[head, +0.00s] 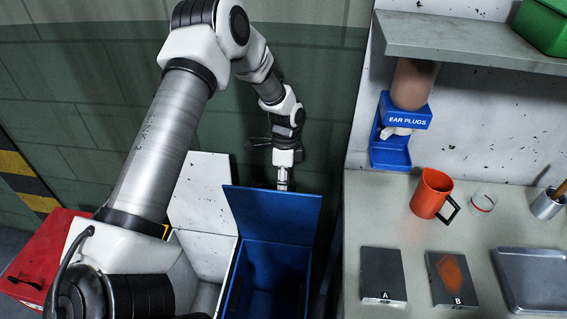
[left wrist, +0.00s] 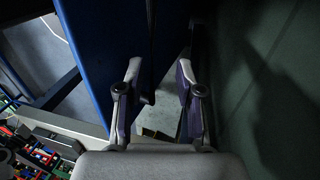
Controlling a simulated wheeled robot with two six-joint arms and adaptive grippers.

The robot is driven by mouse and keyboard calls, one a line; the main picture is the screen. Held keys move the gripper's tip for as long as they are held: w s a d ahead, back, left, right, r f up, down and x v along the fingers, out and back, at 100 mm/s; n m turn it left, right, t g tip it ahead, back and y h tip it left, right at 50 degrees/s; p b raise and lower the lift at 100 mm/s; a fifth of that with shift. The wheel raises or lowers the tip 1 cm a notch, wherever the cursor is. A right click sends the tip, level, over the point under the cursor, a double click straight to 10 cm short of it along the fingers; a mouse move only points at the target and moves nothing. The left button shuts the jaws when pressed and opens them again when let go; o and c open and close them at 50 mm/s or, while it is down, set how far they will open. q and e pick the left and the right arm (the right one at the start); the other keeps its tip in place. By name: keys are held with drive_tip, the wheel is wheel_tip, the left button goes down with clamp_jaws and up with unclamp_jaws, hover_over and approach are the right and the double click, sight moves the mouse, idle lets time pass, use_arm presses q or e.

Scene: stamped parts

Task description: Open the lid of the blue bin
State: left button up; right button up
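The blue bin (head: 238,295) stands on the floor at the lower middle of the head view. Its lid (head: 275,214) is raised and stands up at the back edge, so the dark blue inside shows. My left gripper (head: 284,187) is just behind the lid's upper edge, and its fingertips are partly hidden there. In the left wrist view a blue panel (left wrist: 95,50) lies along the left of my left gripper (left wrist: 160,85). Its two fingers are apart with a gap between them; I cannot tell whether one touches the panel. My right gripper is not in view.
A white bin (head: 207,297) with its lid up stands left of the blue bin, and a shut red bin (head: 40,262) is farther left. A counter (head: 385,225) at the right holds an orange mug (head: 430,194). A green wall (head: 330,100) stands close behind.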

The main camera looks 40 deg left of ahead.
use_arm(q)
drive_tip(key=v, duration=1.2)
drive_tip(key=shift+w+r, duration=0.15)
drive_tip(key=shift+r, duration=0.15)
drive_tip(key=shift+f, duration=0.1)
